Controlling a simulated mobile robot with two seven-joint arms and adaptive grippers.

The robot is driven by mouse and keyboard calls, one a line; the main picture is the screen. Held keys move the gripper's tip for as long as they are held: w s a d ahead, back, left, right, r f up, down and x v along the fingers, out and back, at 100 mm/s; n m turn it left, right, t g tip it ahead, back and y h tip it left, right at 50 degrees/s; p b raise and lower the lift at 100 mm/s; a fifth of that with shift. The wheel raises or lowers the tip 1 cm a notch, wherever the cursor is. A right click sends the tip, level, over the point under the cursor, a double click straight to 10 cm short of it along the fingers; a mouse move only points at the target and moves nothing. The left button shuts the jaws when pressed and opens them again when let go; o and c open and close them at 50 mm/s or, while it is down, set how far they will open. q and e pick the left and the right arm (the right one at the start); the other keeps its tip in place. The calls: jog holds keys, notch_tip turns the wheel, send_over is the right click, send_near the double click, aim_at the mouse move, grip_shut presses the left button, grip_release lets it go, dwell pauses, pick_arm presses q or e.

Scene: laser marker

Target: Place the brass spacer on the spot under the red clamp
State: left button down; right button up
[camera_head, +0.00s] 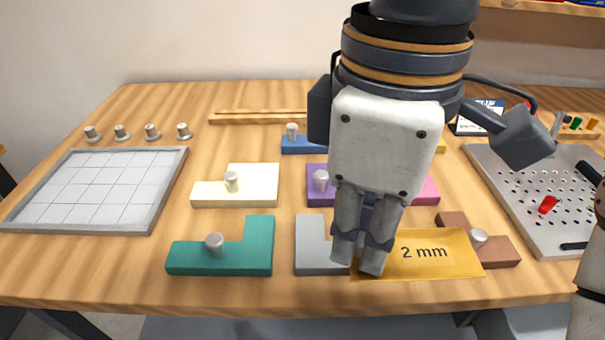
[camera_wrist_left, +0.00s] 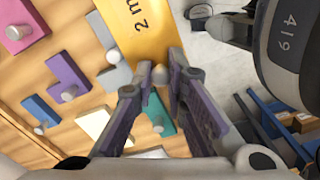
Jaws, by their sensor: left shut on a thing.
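The brass spacer (camera_head: 440,262) is a flat gold sheet marked "2 mm". It lies level just over the front of the table, across a grey block and a brown block. It also shows in the wrist view (camera_wrist_left: 142,42). My left gripper (camera_head: 358,260) is shut on its left end. A small red piece (camera_head: 548,204) is on the perforated grey plate (camera_head: 522,204) at the right; I cannot tell if it is the red clamp. The spot under the clamp is not clear to see. Part of my right arm (camera_head: 592,255) shows at the right edge; its finger state is unclear.
Teal (camera_head: 256,250), cream (camera_head: 262,178), purple (camera_head: 316,196), grey (camera_head: 308,238) and brown (camera_head: 503,254) blocks stand on the table, several with knobs. A gridded tray (camera_head: 148,210) is at the left, with a row of knobs (camera_head: 152,132) behind it.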

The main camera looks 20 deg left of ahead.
pick_arm(q)
jog(key=w+f, duration=0.1)
jog(key=w, duration=0.2)
jog(key=w+a+f, duration=0.1)
jog(key=w+f, duration=0.1)
jog(key=w, duration=0.1)
jog(key=w+f, duration=0.1)
jog(key=w, duration=0.2)
jog(key=shift+a+f, duration=0.15)
jog(key=shift+f, duration=0.2)
jog(key=w+f, duration=0.1)
jog(key=f, duration=0.1)
jog(key=w+f+b, duration=0.1)
jog(key=shift+w+a+f, duration=0.2)
jog(key=shift+w+a, duration=0.05)
jog(key=shift+w, duration=0.1)
jog(key=f, duration=0.1)
jog(key=w+f, duration=0.1)
jog(key=f, duration=0.3)
jog(key=shift+w+a, duration=0.15)
jog(key=shift+w, duration=0.15)
jog(key=shift+r, duration=0.15)
pick_arm(e)
jog(key=shift+s+f+g, duration=0.4)
jog(key=shift+s+f, duration=0.45)
jog(key=shift+s, duration=0.3)
pick_arm(q)
jog(key=c, duration=1.9)
grip_release()
